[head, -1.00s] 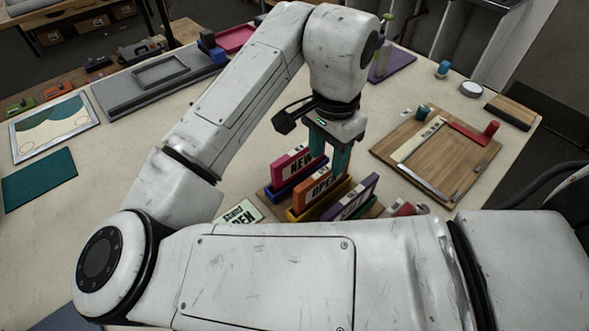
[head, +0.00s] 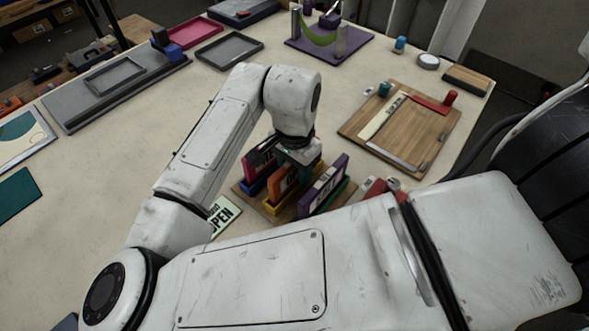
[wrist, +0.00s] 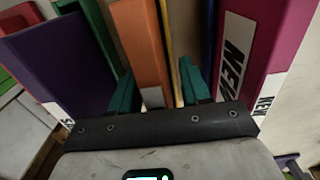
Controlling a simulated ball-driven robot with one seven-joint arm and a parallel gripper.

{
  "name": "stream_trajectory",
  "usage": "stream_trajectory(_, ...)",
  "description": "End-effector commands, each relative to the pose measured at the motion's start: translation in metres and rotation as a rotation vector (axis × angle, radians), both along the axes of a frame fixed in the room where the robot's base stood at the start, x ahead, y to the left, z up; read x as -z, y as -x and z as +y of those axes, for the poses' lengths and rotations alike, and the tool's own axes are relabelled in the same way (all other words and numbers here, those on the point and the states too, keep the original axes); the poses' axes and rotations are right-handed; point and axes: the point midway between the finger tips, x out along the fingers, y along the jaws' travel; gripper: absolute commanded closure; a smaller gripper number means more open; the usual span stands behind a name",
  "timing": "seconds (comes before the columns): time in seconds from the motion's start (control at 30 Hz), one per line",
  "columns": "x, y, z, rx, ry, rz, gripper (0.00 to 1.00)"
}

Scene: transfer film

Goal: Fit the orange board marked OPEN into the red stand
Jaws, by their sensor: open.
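The orange board (head: 283,181) stands upright in a yellow stand (head: 274,208), between a pink board marked NEW (head: 259,162) and a purple board (head: 326,183). In the wrist view the orange board (wrist: 142,45) rises between the two teal fingers of my gripper (wrist: 158,88). My gripper is open, one finger on each side of the board. I cannot tell whether either finger touches it. The fingers are mostly hidden in the head view. A red piece (head: 376,188) shows behind my arm to the right; my arm hides part of it and I cannot tell whether it is the red stand.
A card reading OPEN (head: 222,214) lies left of the boards. The neighbouring purple (wrist: 60,60) and pink (wrist: 255,45) boards flank my fingers closely. A wooden board (head: 420,135) with a red peg lies to the right.

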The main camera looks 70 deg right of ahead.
Motion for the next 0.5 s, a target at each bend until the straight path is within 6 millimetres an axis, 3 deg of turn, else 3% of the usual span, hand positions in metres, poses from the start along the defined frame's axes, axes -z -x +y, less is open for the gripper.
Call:
stream_trajectory(0.27, 0.0042, 0.0000, 0.0000, 0.000, 0.000, 0.000, 0.53)
stream_trajectory(0.5, 0.0039, 0.0001, -0.0001, 0.000, 0.000, 0.000, 0.75)
